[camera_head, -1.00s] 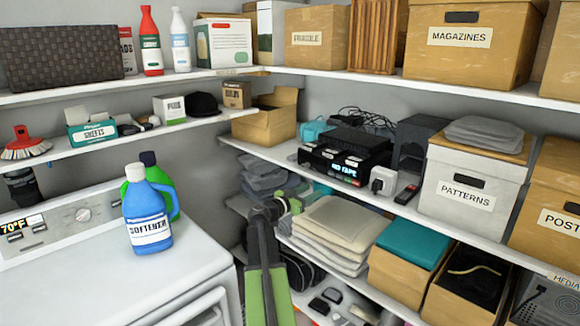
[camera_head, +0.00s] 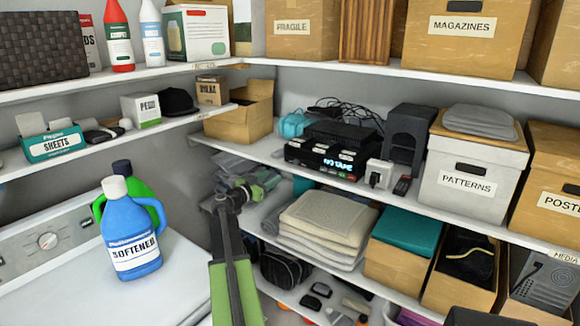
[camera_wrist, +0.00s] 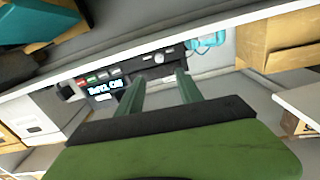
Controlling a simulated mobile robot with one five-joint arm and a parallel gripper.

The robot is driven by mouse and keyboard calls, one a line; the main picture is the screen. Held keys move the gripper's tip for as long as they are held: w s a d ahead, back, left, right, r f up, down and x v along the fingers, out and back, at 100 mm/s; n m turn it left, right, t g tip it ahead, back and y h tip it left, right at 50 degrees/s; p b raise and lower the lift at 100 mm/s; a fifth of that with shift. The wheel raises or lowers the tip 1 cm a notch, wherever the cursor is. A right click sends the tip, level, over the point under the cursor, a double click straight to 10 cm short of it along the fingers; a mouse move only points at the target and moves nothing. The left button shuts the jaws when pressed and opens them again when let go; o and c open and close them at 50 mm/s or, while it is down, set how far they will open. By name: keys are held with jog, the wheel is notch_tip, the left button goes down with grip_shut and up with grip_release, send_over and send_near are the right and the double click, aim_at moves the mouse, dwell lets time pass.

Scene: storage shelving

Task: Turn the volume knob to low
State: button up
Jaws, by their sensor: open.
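A black tape deck (camera_head: 330,158) with a lit display and a row of buttons sits on the middle shelf in the head view. In the wrist view the tape deck (camera_wrist: 125,80) lies beyond my fingers, and a small pale round knob (camera_wrist: 159,57) shows on its front. I cannot read the knob's setting. My gripper (camera_wrist: 158,84) is open and empty, with both fingers pointing towards the deck and a gap around them. In the head view my gripper (camera_head: 245,190) is left of and below the deck, apart from it.
A white plug adapter (camera_head: 378,173) and a remote (camera_head: 402,185) lie right of the deck. A teal item (camera_head: 293,125) and an open cardboard box (camera_head: 240,115) are to its left. A washer (camera_head: 60,245) holds bottles at left.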

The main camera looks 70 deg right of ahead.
aim_at(295, 163)
jog(key=x, duration=1.4)
jog(key=shift+s, duration=0.2)
grip_shut()
